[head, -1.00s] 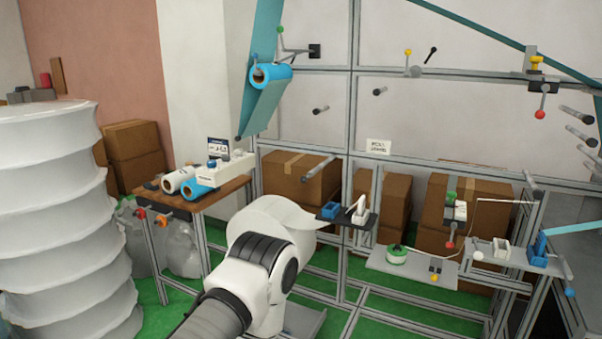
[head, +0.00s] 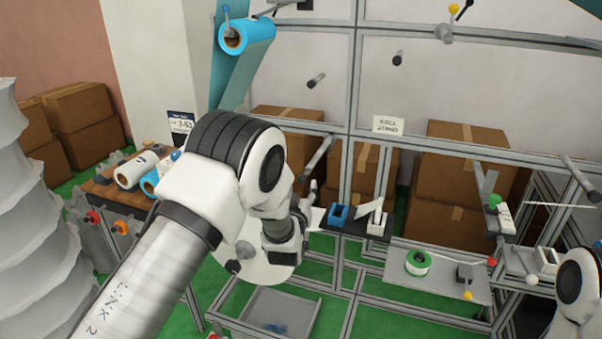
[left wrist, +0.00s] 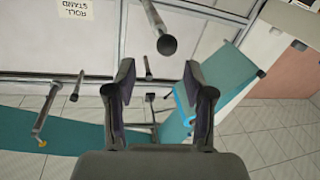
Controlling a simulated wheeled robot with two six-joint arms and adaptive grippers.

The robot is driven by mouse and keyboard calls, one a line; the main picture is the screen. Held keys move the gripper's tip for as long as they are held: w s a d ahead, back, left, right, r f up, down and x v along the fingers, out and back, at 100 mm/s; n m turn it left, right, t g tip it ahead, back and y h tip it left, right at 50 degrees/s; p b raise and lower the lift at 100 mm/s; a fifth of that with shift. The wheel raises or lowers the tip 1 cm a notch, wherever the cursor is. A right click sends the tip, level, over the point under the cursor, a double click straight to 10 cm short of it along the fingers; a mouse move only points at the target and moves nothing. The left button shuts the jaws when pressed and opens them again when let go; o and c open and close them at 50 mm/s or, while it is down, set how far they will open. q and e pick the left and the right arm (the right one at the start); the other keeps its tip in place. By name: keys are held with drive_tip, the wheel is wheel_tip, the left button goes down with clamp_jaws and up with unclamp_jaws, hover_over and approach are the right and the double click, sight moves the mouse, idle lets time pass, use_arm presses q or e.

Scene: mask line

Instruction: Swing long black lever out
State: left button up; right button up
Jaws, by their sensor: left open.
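A black-tipped lever (head: 463,10) stands beside a yellow-knobbed one (head: 445,32) on the upper frame rail, at the top of the head view; I cannot be sure it is the long black lever. My left gripper (head: 307,198) is in front of the frame, well below and left of that lever, and partly hidden by my own wrist. In the left wrist view the left gripper (left wrist: 158,76) has its jaws apart with nothing between the fingertips. My right gripper is out of view.
A blue film roll (head: 245,35) hangs upper left. Grey pegs (head: 317,80) stick out of the frame; one with a black end (left wrist: 165,43) is near my left jaws in the wrist view. A shelf with a blue block (head: 338,215) is right of my gripper.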

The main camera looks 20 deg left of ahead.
sight(301, 182)
use_arm(q)
drive_tip(key=w, duration=0.2)
drive_tip(key=w+a+f, duration=0.1)
drive_tip(key=w, duration=0.1)
drive_tip(key=w+a+p, duration=0.1)
drive_tip(key=w, duration=0.1)
drive_tip(key=shift+w+f, duration=0.1)
drive_tip(key=shift+f, duration=0.1)
drive_tip(key=shift+w, duration=0.25)
drive_tip(key=shift+s+d+r, duration=0.25)
drive_tip(key=shift+r, duration=0.05)
drive_tip(key=shift+w+a+f, duration=0.1)
drive_tip(key=shift+w+f, duration=0.05)
clamp_jaws()
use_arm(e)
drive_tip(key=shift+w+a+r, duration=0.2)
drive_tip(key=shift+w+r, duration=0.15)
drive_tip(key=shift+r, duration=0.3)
